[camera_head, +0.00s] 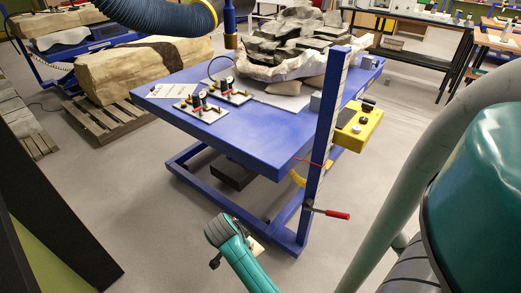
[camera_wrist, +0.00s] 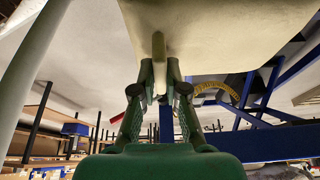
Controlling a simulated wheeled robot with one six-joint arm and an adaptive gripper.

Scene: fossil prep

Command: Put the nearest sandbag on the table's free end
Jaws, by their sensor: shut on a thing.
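My gripper (camera_wrist: 160,82) is shut on a pale cream sandbag (camera_wrist: 225,30), by what looks like a narrow tab at its middle. The bag fills the top of the wrist view and its far side is out of frame. In the head view my teal arm reaches low in front of the blue table (camera_head: 255,140), below its top. My jaws are hidden there; a small pale patch (camera_head: 258,246) beside the arm may be part of the bag. The near end of the tabletop is bare.
Two small instrument stands (camera_head: 201,108) and a paper (camera_head: 164,91) lie on the table's left. A fossil block (camera_head: 285,65) fills the far end. A blue upright post (camera_head: 326,130) with a red-handled lever (camera_head: 328,213) and a yellow box (camera_head: 358,128) stand along the right side.

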